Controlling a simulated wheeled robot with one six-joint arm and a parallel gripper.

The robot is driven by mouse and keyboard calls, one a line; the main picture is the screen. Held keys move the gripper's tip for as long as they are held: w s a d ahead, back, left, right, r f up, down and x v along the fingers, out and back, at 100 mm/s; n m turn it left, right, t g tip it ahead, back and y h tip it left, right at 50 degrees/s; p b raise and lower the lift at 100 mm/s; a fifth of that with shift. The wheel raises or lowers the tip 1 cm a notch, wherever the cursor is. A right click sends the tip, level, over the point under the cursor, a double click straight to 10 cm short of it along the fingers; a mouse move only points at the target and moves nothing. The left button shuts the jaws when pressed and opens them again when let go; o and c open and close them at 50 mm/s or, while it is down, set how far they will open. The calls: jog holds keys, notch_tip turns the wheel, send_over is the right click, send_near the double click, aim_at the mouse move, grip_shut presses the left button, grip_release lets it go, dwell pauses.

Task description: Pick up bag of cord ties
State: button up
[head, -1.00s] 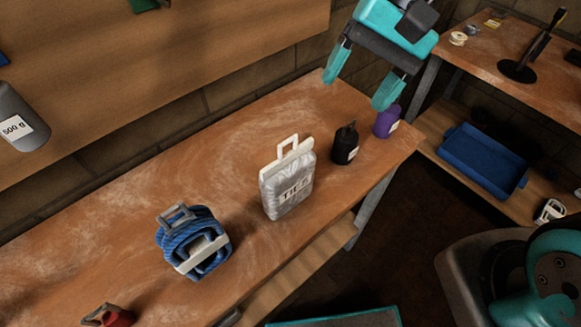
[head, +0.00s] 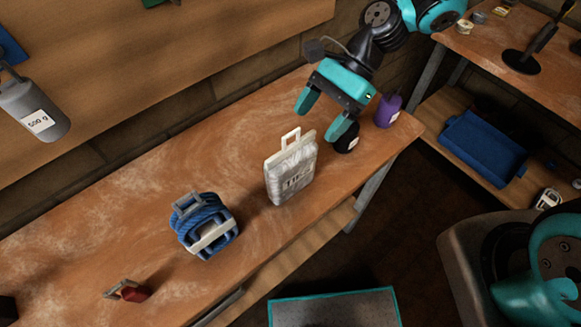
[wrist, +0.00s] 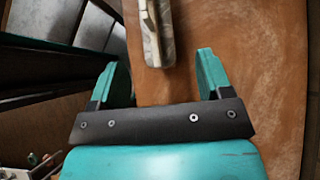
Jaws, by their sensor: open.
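The bag of cord ties (head: 291,174) is a clear, greyish bag with a "TIES" label and a pale handle on top. It stands upright on the wooden bench in the head view. My gripper (head: 321,122) is open and empty, above the bench just behind and to the right of the bag, not touching it. In the wrist view the bag's top and handle (wrist: 153,35) show ahead, between the lines of my two open fingers (wrist: 165,80).
A blue cord coil (head: 205,227) and a red item (head: 128,291) lie left on the bench (head: 110,215). A black bottle (head: 347,140), partly behind my finger, and a purple bottle (head: 387,111) stand right. A 500 g weight (head: 36,108) is upper left.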

aim_at(307, 135)
jog(key=shift+s+r+p+x, duration=0.1)
jog(key=shift+p+x, duration=0.15)
jog(key=shift+x, duration=0.75)
jog(key=shift+s+r+p+x, duration=0.15)
jog(key=shift+p+x, duration=0.15)
jog(key=shift+x, duration=0.75)
jog(key=shift+s+r+p+x, duration=0.1)
jog(key=shift+p+x, duration=0.15)
jog(key=shift+x, duration=0.75)
jog(key=shift+a+f, duration=0.1)
jog(key=c, duration=1.3)
